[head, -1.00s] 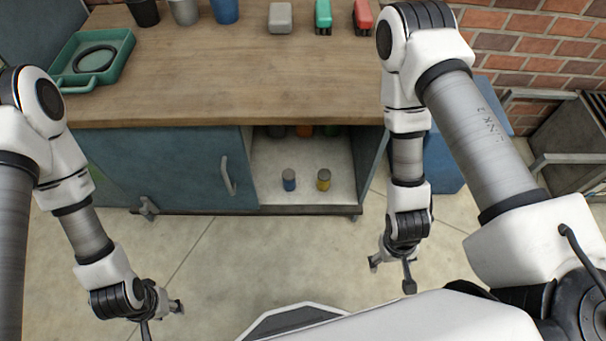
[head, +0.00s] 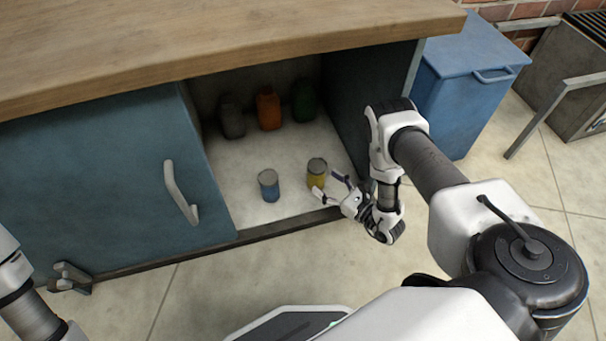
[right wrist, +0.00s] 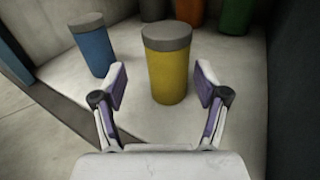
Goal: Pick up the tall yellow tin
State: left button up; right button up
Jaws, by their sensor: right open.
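The tall yellow tin (head: 315,178) with a grey lid stands upright on the pale floor of the open cabinet, near its front edge. In the right wrist view the yellow tin (right wrist: 168,78) stands straight ahead, in the gap between the fingertips as seen from there. My right gripper (head: 329,185) is open and empty, close in front of the tin at its right; whether the fingers reach past its near side I cannot tell.
A blue tin (head: 268,186) with a grey lid stands left of the yellow one. Grey, orange (head: 269,109) and green (head: 304,103) containers stand at the back. The cabinet's right wall (head: 362,85) is beside my arm, and the wooden worktop (head: 220,35) overhangs. A blue bin (head: 462,95) stands right.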

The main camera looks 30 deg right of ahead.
aim_at(311, 164)
jog(key=shift+w+d+r+t+h, duration=0.15)
jog(key=shift+w+d+h, duration=0.05)
jog(key=shift+w, duration=0.4)
jog(key=shift+w+d+r+t+h, duration=0.15)
jog(key=shift+w+h, duration=0.05)
jog(key=shift+w, duration=0.4)
jog(key=x, duration=0.1)
jog(key=b+x, duration=0.1)
jog(key=x, duration=0.1)
jog(key=b+x, duration=0.1)
jog(key=x, duration=0.1)
jog(key=shift+a+r, duration=0.25)
jog(key=shift+a, duration=0.05)
jog(key=shift+w, duration=0.3)
jog(key=shift+r, duration=0.1)
grip_shut()
